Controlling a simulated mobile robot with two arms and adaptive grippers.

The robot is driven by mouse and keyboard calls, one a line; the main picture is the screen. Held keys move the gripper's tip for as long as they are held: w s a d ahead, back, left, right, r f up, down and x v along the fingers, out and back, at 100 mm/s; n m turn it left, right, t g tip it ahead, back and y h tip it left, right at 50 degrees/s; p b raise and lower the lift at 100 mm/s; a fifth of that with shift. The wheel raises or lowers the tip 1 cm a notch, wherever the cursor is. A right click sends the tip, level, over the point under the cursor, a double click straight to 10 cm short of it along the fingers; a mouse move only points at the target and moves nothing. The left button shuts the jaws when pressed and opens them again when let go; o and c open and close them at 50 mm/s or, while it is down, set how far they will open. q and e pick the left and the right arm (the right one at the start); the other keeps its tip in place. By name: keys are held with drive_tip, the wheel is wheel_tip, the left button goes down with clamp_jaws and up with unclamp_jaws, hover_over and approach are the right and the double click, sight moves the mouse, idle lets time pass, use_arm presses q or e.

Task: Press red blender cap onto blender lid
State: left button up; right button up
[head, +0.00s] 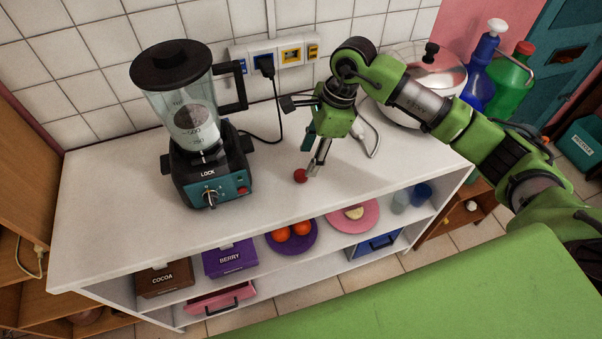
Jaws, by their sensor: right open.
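The small red blender cap (300,176) lies on the white counter, right of the blender. The black blender lid (172,65) sits on top of the clear jar of the blender (205,150), at the left of the head view. Whether the lid has an opening in its middle is too dark to tell. My right gripper (310,162) points down beside the red cap, with its fingers apart. One silver fingertip is right next to the cap; whether it touches cannot be told. My left gripper is out of view.
A power cord (266,120) runs from the blender to the wall socket strip (290,54). A metal pot (425,75) and blue (480,65) and green (510,80) bottles stand at the back right. The white counter (110,205) is clear at its front left.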

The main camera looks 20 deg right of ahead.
sight(302, 174)
drive_tip(key=shift+s+a+f+p, duration=0.1)
drive_tip(key=shift+a+f+p, duration=0.15)
drive_tip(key=shift+f+p, duration=0.2)
drive_tip(key=p+x, duration=0.1)
drive_tip(key=x, duration=0.2)
drive_tip(key=shift+s+a+f+p, duration=0.15)
drive_tip(key=shift+f+p, duration=0.05)
drive_tip(key=shift+p, duration=0.1)
drive_tip(key=shift+a+f, duration=0.1)
drive_tip(key=shift+f, duration=0.25)
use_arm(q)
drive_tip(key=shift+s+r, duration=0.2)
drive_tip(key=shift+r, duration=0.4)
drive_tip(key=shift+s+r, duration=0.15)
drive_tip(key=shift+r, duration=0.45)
use_arm(e)
drive_tip(key=c, duration=0.8)
